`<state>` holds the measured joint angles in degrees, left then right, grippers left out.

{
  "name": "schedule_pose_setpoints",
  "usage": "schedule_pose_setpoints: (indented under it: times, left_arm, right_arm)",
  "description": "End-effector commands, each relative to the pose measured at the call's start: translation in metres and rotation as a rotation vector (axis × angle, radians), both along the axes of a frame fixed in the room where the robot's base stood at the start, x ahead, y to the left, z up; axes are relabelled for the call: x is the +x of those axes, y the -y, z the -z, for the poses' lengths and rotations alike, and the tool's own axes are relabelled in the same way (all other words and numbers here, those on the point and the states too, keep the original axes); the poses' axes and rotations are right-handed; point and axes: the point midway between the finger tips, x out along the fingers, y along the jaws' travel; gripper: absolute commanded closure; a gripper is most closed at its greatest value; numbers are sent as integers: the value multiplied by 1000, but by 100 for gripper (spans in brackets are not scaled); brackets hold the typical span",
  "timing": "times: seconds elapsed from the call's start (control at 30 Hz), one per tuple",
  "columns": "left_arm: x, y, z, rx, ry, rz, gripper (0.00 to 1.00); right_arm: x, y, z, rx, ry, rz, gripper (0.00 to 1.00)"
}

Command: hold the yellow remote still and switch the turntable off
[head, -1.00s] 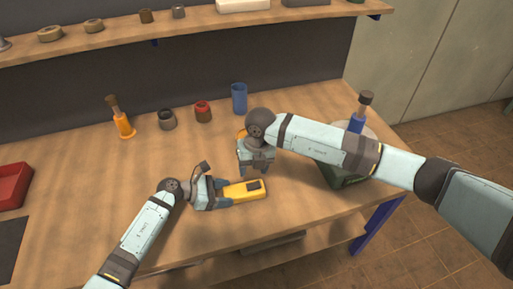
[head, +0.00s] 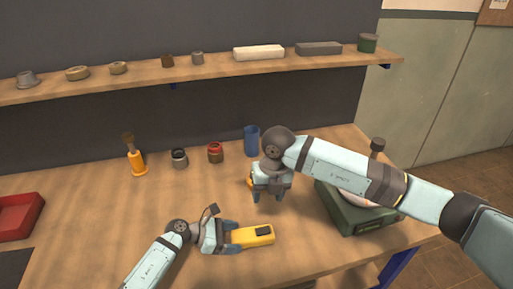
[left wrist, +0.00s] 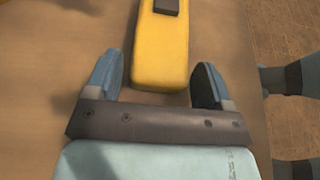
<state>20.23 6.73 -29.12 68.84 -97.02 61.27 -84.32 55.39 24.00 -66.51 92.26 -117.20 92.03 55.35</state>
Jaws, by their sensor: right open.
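The yellow remote (head: 252,236) lies flat on the workbench, its dark button patch facing up. My left gripper (head: 232,237) is at its left end. In the left wrist view the near end of the remote (left wrist: 160,60) is between the two spread fingers (left wrist: 160,75), with a small gap at the left finger. The turntable (head: 350,215), a dark green box with a pale platter, stands at the right of the bench, partly hidden by my right arm. My right gripper (head: 268,195) is open and empty, pointing down between the remote and the blue cup.
A blue cup (head: 251,140), a red-rimmed jar (head: 215,153), a grey jar (head: 180,158) and an orange-handled tool (head: 137,160) stand at the back. A dark-topped item (head: 377,147) shows behind my right arm. A red tray (head: 18,215) is at left. An orange item is mostly hidden behind my right gripper.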

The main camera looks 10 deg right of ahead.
Motion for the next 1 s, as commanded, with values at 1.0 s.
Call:
schedule_pose_setpoints:
  times: [1.0]
  left_arm:
    - [-8, -102, -42, 1, 0, 0, 11]
  right_arm:
    - [0, 0, 0, 0, 0, 0, 47]
